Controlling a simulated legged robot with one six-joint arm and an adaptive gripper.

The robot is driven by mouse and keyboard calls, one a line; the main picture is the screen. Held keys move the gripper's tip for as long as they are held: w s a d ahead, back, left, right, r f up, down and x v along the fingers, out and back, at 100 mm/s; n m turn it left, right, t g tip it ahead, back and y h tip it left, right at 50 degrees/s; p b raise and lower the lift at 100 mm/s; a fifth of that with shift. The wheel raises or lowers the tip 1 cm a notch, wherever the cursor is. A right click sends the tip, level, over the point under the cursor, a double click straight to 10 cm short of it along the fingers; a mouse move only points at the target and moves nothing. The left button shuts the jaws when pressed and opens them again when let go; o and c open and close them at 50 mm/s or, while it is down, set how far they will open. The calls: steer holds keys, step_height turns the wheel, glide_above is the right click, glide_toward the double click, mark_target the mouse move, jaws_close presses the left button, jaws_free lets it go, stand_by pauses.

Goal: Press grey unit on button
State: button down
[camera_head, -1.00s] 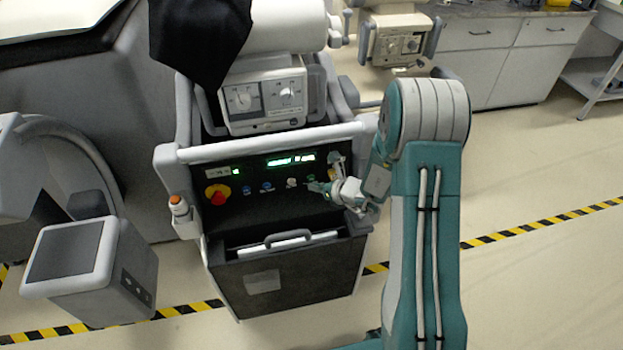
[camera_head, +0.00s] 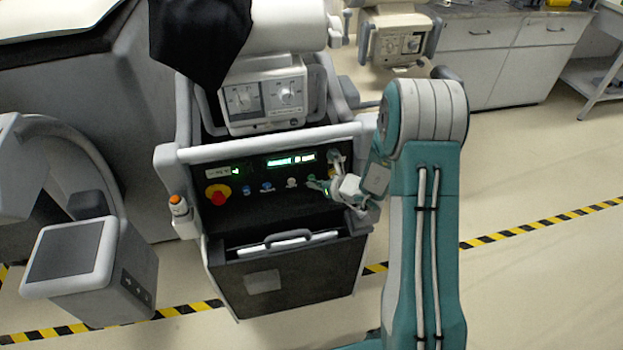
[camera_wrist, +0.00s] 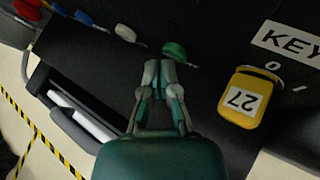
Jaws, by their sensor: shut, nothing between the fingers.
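The grey unit (camera_head: 240,150) is a cart with pale grey rails and a black front panel. Its panel carries a red knob on yellow (camera_head: 218,196), two blue buttons (camera_head: 267,187), a white button (camera_head: 292,183) and a green button (camera_head: 312,179). Labels by the buttons are too small to read. My gripper (camera_head: 318,187) is at the panel's right side, by the green button. In the wrist view my gripper (camera_wrist: 160,68) is shut and empty, its tips just below and left of the green button (camera_wrist: 174,50). The white button (camera_wrist: 126,33) is further left. I cannot tell whether the tips touch anything.
A yellow tag marked 27 (camera_wrist: 240,100) hangs right of the fingers, by a KEY label (camera_wrist: 288,43). Lit green displays (camera_head: 285,161) sit above the buttons. A drawer handle (camera_head: 288,238) is below. An orange-topped post (camera_head: 178,206) stands at the cart's left.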

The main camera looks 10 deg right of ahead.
steer(key=shift+w, duration=0.45)
stand_by(0.5)
steer(key=shift+s, duration=0.9)
steer(key=shift+s, duration=2.5)
